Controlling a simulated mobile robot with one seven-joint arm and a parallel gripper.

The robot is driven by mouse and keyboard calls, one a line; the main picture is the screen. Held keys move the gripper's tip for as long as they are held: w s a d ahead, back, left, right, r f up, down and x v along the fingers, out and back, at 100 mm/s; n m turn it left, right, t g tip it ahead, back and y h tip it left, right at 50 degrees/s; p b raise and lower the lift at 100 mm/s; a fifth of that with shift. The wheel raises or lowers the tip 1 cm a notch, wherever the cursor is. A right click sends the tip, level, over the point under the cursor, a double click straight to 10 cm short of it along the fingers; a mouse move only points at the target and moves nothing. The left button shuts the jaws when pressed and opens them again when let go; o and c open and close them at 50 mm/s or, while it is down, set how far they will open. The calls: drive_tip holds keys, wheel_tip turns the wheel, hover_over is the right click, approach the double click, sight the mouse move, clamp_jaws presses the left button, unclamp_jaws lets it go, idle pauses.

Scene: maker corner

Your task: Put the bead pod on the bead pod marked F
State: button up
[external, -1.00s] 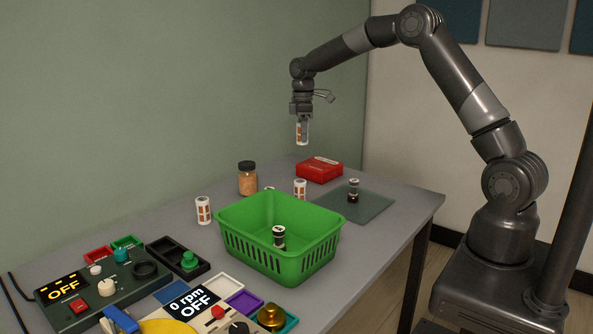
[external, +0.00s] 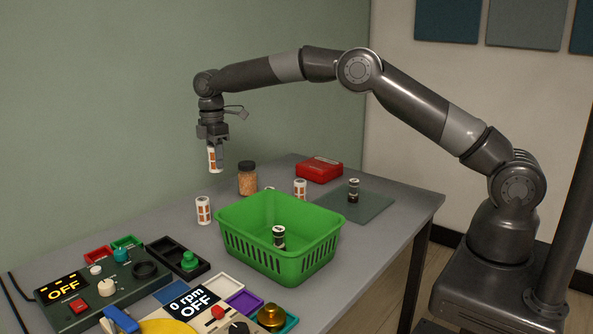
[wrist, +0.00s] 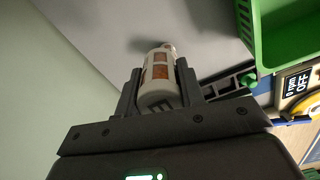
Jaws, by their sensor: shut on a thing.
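My gripper (external: 215,158) is shut on a white bead pod with orange-brown panels (external: 213,161), held upright in the air above the table's back left part. The held pod also shows between the fingers in the wrist view (wrist: 160,77). A similar white and orange pod (external: 203,210) stands on the table below, left of the green basket. Another such pod (external: 300,189) stands behind the basket. A further white top (external: 269,188) is mostly hidden behind the basket rim. I cannot read a letter F on any pod.
A green basket (external: 262,257) holds a black and white pod (external: 279,237). A jar of orange beads (external: 247,178) stands near the held pod. A red box (external: 319,169) and a dark pod (external: 353,190) on a mat (external: 373,207) are at right. Control panels fill the front left.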

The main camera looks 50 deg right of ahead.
drive_tip(key=a+f, duration=0.2)
drive_tip(key=a, duration=0.1)
drive_tip(key=w+a+f, duration=0.1)
drive_tip(key=a, duration=0.1)
drive_tip(key=shift+a+f, duration=0.15)
drive_tip(key=shift+f, duration=2)
drive_tip(key=shift+f, duration=0.1)
drive_tip(key=o, duration=1)
wheel_tip(320, 180, up, 12)
drive_tip(key=shift+r, duration=0.2)
